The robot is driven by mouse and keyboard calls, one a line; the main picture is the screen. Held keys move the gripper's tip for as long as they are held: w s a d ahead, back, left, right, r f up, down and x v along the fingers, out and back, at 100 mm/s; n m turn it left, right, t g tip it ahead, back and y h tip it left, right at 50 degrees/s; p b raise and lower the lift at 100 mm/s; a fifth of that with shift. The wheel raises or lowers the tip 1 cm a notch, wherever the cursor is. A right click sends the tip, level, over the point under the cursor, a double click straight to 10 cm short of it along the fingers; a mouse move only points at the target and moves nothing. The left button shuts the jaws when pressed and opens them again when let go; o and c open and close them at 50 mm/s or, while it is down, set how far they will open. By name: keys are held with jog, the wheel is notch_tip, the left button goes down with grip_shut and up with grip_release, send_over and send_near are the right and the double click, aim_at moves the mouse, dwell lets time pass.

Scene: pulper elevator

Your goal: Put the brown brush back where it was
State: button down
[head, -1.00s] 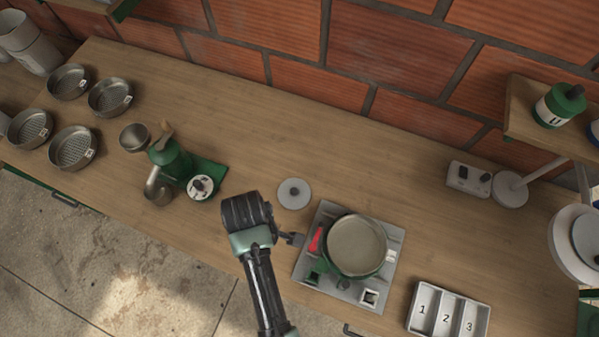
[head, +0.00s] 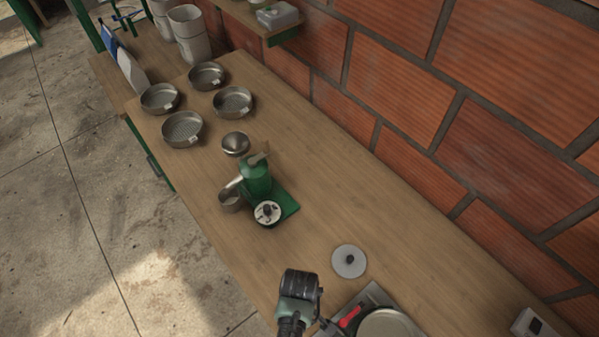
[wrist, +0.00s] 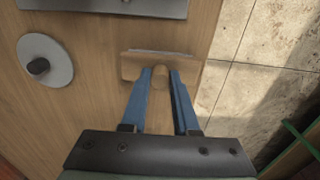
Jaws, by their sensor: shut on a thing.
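In the wrist view my gripper (wrist: 160,82) has its two blue fingers closed on the brown brush (wrist: 135,67). The brush is a flat wooden block with a pale strip along its far edge. It is over the wooden counter near the front edge; I cannot tell whether it touches the counter. In the head view my gripper (head: 322,323) is low in the picture, left of the grey device with a round pan, and the brush cannot be made out there.
A grey disc with a dark knob (head: 349,262) lies close by. The grey device (head: 372,297) carries a pan and red part. A green grinder (head: 256,180), metal cup (head: 236,144) and several round sieves (head: 183,129) stand further left. The counter (head: 320,180) behind them is clear.

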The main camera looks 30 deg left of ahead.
jog(key=shift+f, duration=0.2)
jog(key=c, duration=0.7)
grip_release()
notch_tip(320, 180, up, 12)
jog(key=shift+r, duration=0.15)
